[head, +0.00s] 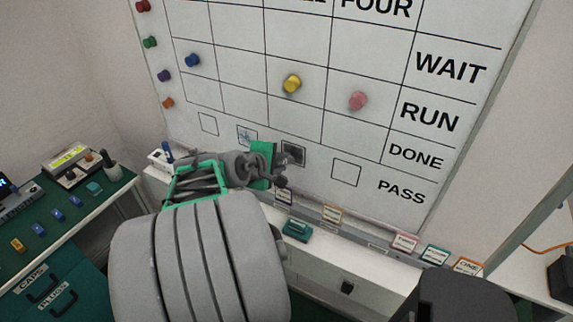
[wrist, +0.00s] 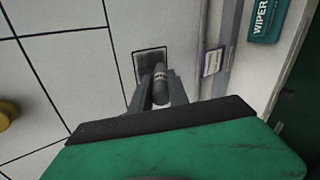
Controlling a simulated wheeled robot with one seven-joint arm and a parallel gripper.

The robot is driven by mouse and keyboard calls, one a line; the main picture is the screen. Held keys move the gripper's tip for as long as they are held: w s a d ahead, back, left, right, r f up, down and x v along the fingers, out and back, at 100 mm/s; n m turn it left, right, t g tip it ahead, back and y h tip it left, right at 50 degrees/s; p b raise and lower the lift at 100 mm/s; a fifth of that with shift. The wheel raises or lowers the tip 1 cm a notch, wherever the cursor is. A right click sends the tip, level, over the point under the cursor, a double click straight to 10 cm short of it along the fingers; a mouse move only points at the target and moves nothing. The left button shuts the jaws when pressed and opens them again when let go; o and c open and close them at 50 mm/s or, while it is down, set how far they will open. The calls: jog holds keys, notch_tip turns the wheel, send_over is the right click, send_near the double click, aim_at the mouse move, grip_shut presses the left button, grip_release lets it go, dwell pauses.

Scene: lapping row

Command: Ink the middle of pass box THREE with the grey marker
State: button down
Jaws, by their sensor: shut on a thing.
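Pass box THREE (head: 293,153) is a small outlined box low on the whiteboard, with dark grey ink across its middle. It also shows in the wrist view (wrist: 149,58), just ahead of my fingertips. My gripper (head: 280,177) is at the board, at the lower left of that box. In the wrist view my gripper (wrist: 160,90) is shut on the grey marker (wrist: 160,86), which points toward the lower part of the box. I cannot tell whether the tip touches the board.
Yellow (head: 292,83) and pink (head: 358,100) magnets sit higher up. A labelled ledge (head: 375,246) runs below the board, with a teal eraser-like block (head: 297,229) near it.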

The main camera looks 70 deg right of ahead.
jog(key=w, duration=0.3)
jog(key=shift+w+d, duration=0.25)
jog(key=shift+w, duration=0.15)
jog(key=shift+w+a+p, duration=0.2)
jog(key=shift+a+p, duration=0.3)
jog(key=shift+a, duration=1)
jog(key=shift+w+a+p, duration=0.2)
jog(key=shift+a+p, duration=0.25)
jog(key=shift+a, duration=1)
jog(key=shift+a, duration=0.1)
jog(key=shift+w+a+p, duration=0.15)
jog(key=shift+a+p, duration=0.05)
jog(key=shift+a, duration=0.5)
jog(key=shift+w+a+p, duration=0.1)
jog(key=shift+a+p, duration=0.1)
jog(key=shift+a, duration=0.5)
